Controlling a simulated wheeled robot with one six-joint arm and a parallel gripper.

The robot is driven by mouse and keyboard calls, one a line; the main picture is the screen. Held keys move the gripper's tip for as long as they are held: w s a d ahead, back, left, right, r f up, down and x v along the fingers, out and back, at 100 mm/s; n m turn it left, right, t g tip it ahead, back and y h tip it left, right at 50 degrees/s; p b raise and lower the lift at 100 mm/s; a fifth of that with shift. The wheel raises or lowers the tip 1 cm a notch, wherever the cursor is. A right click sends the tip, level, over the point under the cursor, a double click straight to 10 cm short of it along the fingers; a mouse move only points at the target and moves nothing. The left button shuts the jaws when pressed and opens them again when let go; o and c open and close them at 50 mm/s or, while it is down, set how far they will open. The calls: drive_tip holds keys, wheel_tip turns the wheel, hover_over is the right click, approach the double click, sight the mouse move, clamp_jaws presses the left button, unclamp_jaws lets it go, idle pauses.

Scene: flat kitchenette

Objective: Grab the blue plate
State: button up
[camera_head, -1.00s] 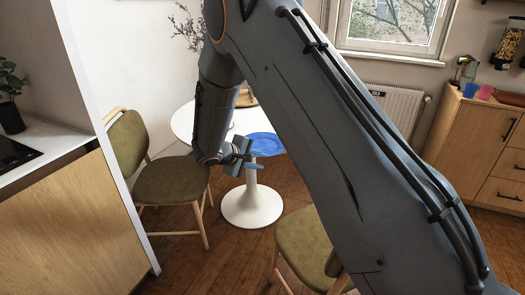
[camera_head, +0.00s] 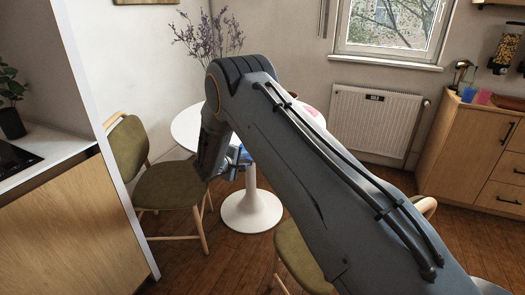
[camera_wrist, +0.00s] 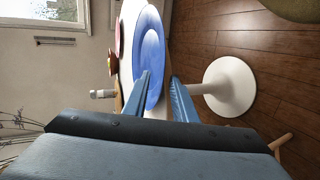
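The blue plate (camera_wrist: 152,55) lies on the white round table (camera_wrist: 127,40) in the wrist view, where the picture is turned sideways. It reaches the table's edge. My gripper (camera_wrist: 160,88) has its two blue-grey fingers apart with a gap between them. One finger overlaps the plate's face in the picture, and the other is off past the table's edge. I cannot tell whether either touches the plate. In the head view my gripper (camera_head: 230,166) is by the near edge of the table (camera_head: 187,128), and my arm hides most of the plate.
The table's white pedestal (camera_head: 252,208) stands on the wooden floor. A green chair (camera_head: 168,185) is left of the table and another chair (camera_head: 300,262) is in front, partly behind my arm.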

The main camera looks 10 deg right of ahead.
drive_tip(key=shift+w, duration=0.1)
clamp_jaws()
idle(1.4)
